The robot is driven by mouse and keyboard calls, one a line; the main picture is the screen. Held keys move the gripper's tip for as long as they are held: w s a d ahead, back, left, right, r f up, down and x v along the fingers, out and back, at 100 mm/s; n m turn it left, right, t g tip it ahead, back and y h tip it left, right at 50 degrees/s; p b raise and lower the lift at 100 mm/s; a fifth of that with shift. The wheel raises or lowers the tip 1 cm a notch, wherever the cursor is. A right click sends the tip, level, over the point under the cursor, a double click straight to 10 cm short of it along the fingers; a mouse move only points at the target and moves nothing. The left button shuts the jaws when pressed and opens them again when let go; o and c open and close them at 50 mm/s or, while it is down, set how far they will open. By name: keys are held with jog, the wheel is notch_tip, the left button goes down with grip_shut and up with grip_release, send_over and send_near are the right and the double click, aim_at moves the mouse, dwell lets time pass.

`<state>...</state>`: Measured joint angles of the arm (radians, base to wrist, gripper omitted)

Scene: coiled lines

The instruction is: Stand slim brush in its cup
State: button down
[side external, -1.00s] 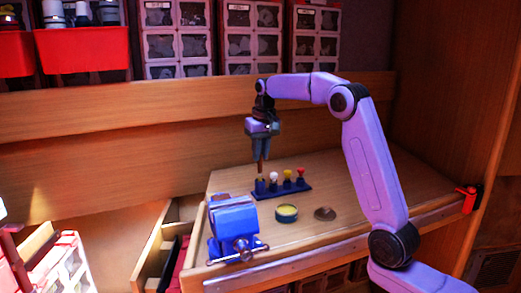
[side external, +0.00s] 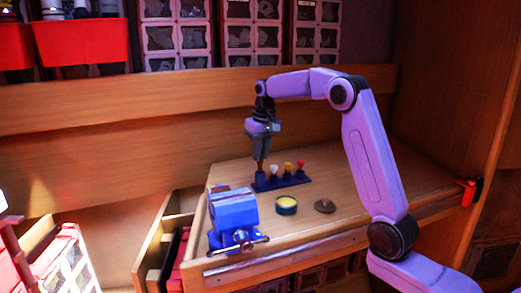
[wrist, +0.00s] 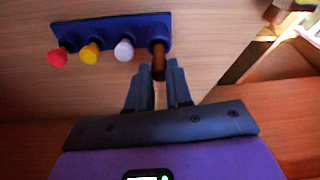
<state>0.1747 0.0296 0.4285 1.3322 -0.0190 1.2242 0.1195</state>
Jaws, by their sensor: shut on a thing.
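A slim brush with a brown handle (wrist: 158,62) is held upright between the fingers of my gripper (side external: 261,156), which is shut on it. A long dark blue rack (side external: 292,182) stands on the workbench with a row of cups. The brush's lower end is at the end cup (side external: 260,181), at the left in the side external view and at the right in the wrist view. It appears to be in the cup's mouth, but its depth is hidden. My gripper also shows in the wrist view (wrist: 160,76), just above the rack.
The other cups hold a white-topped tool (wrist: 124,49), a yellow one (wrist: 89,53) and a red one (wrist: 57,57). A blue vise (side external: 233,212) stands at the bench's front left. A round tin (side external: 286,205) and a brown disc (side external: 324,206) lie in front of the rack.

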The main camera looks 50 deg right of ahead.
jog(key=shift+f, duration=0.75)
jog(key=c, duration=1)
grip_release()
jog(key=shift+o, duration=0.2)
jog(key=shift+r, duration=3)
jog(key=shift+r, duration=0.15)
jog(key=shift+r, duration=0.3)
notch_tip(320, 180, up, 11)
jog(key=s, duration=0.1)
jog(key=shift+s+a, duration=0.3)
jog(key=shift+s, duration=0.1)
